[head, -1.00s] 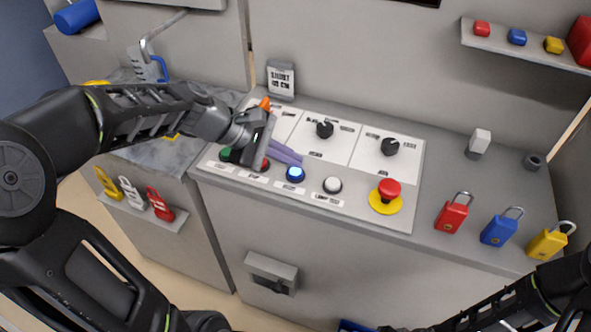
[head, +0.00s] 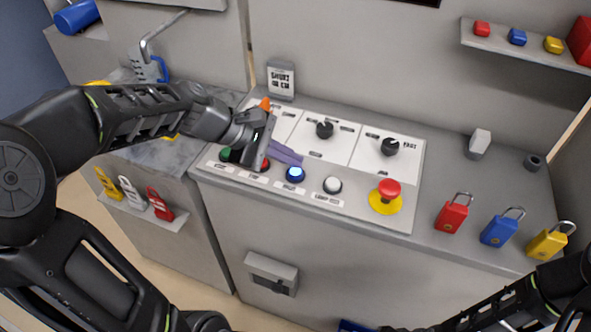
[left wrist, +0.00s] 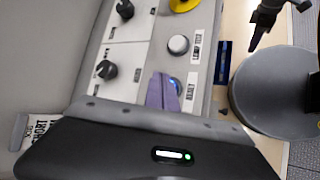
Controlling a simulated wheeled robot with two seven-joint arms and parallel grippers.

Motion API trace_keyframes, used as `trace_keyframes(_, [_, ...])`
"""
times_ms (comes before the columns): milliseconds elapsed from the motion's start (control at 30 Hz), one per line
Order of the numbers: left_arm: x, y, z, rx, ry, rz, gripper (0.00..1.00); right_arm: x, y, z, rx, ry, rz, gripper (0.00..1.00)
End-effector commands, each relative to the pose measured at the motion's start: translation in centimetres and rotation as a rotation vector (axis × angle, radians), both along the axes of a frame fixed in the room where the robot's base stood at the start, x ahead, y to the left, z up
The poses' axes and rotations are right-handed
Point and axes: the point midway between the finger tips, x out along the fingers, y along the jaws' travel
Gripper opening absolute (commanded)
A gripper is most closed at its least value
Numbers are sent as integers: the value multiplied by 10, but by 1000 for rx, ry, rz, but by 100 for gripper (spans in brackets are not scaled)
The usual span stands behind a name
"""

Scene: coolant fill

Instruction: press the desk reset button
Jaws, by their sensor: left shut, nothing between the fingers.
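The blue reset button (head: 296,174) is lit and sits in the front row of the desk panel, with a label below it. My left gripper (head: 291,155) is shut and empty, its purple fingers just behind and above the button in the head view. In the left wrist view the shut fingers (left wrist: 164,94) lie beside the blue button (left wrist: 175,86) and partly cover it. I cannot tell whether they touch it. My right arm shows at the lower right of the head view; its jaws are not clear.
A white lamp-test button (head: 332,185) and a red mushroom button (head: 387,193) on a yellow base stand to the right. Green and red buttons are partly behind my left gripper. Two black knobs (head: 324,129) are behind. Red, blue and yellow padlocks (head: 452,213) stand at the right.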

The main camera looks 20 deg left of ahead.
Motion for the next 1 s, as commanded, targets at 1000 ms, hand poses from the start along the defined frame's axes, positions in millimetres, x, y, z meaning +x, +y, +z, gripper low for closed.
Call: trace_keyframes(1000, [0,0,-9,0,0,0,0,0,0,-6,0,0,0,36])
